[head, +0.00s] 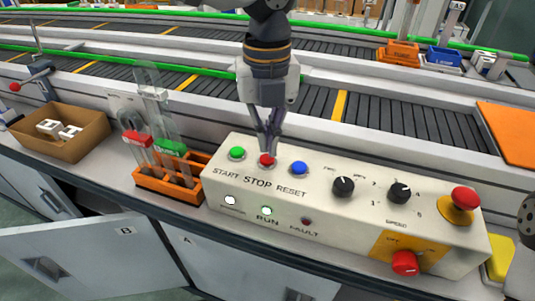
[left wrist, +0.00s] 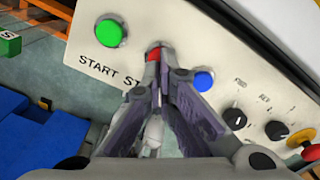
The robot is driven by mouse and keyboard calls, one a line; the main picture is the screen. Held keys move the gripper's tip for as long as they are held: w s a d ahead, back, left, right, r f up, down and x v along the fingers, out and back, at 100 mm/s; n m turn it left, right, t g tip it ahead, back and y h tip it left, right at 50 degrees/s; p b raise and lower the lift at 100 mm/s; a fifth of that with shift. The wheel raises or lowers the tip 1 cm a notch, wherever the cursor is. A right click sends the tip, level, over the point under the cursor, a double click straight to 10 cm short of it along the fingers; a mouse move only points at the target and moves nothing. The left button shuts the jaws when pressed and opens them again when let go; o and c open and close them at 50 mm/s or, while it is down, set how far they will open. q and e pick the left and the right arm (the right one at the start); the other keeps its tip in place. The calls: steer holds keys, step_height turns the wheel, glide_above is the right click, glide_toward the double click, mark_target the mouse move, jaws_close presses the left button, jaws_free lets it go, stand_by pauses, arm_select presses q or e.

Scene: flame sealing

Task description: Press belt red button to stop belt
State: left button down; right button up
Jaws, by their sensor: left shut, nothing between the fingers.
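The cream control box (head: 325,178) stands in front of the belt. Its red STOP button (head: 267,160) sits between the green START button (head: 237,153) and the blue RESET button (head: 299,168). My left gripper (head: 268,149) is shut and empty, pointing down with its fingertips right at the red button. In the left wrist view, the red button (left wrist: 153,54) shows just beyond the fingertips and is partly hidden by them. I cannot tell whether they touch it. The RUN lamp (head: 266,210) looks lit pale; the FAULT lamp (head: 306,222) looks dark. My right gripper is not in view.
Black knobs (head: 344,187), a red mushroom button (head: 465,198) and a red rotary switch (head: 405,263) lie further right on the box. An orange rack (head: 165,187) with clear tools and a cardboard box (head: 62,145) stand to the left. The belt (head: 385,118) runs behind.

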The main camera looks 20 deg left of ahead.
mark_target(267, 157)
arm_select(q)
steer(key=shift+f, duration=1.2)
stand_by(0.7)
step_height(267, 157, up, 8)
steer(key=p, duration=0.3)
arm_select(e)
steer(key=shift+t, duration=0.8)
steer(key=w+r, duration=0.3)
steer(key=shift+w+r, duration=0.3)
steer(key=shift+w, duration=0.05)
